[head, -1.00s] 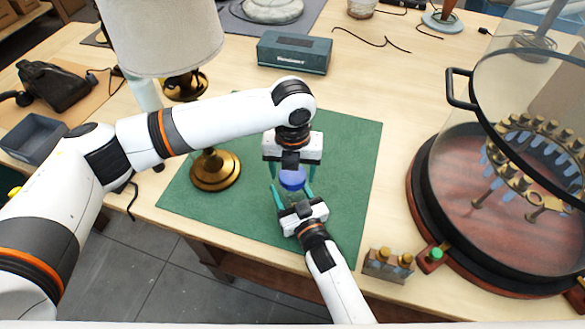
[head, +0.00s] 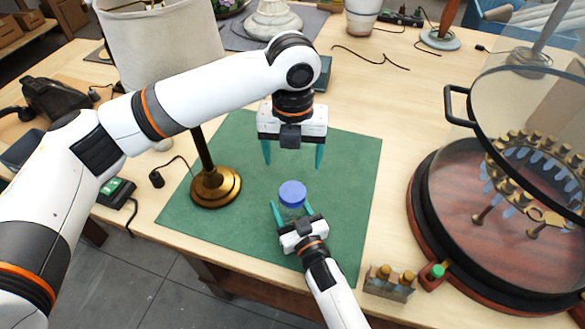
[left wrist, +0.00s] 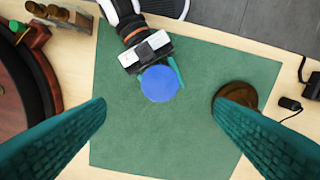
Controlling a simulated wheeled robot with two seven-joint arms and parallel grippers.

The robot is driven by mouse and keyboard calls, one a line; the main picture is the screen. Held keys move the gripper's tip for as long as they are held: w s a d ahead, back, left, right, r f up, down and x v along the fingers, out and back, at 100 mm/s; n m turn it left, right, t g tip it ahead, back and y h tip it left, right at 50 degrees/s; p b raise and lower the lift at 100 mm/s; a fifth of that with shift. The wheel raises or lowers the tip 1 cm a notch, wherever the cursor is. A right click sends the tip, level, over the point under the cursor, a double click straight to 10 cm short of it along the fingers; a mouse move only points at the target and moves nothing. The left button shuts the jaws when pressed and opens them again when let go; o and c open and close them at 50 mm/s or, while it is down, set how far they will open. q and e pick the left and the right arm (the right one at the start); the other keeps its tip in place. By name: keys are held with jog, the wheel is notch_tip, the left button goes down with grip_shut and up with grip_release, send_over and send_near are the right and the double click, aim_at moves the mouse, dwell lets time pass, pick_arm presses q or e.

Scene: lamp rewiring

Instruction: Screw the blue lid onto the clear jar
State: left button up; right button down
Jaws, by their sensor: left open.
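The clear jar (head: 291,211) stands on the green mat (head: 345,180). The blue lid (head: 292,192) sits on its top and looks level; whether its thread is tight cannot be told. In the left wrist view the lid (left wrist: 160,84) covers the jar from above. My left gripper (head: 292,164) is open and empty above and behind the lid, fingers pointing down, with a gap to it. My right gripper (head: 292,208) comes from the front edge, its teal fingers on both sides of the jar, seemingly shut on it; the contact is partly hidden.
A lamp with a brass base (head: 216,187) stands on the mat's left side. A round-based glass dome (head: 500,215) stands at the right. A small block with brass parts (head: 390,281) is near the front edge. The mat right of the jar is clear.

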pick_arm(q)
jog(key=shift+r, duration=0.7)
pick_arm(e)
jog(key=shift+c, duration=1.6)
grip_release()
jog(key=shift+s, duration=0.1)
jog(key=b+v, duration=0.1)
jog(key=v, duration=0.9)
jog(key=shift+s+f+b, duration=0.1)
jog(key=shift+s+b, duration=0.15)
jog(key=shift+b, duration=0.1)
pick_arm(q)
jog(key=shift+f, duration=0.9)
pick_arm(e)
jog(key=shift+s+d, duration=0.35)
jog(key=shift+s, duration=0.25)
pick_arm(q)
jog(key=shift+s+f, duration=0.1)
pick_arm(e)
jog(key=shift+s, duration=0.1)
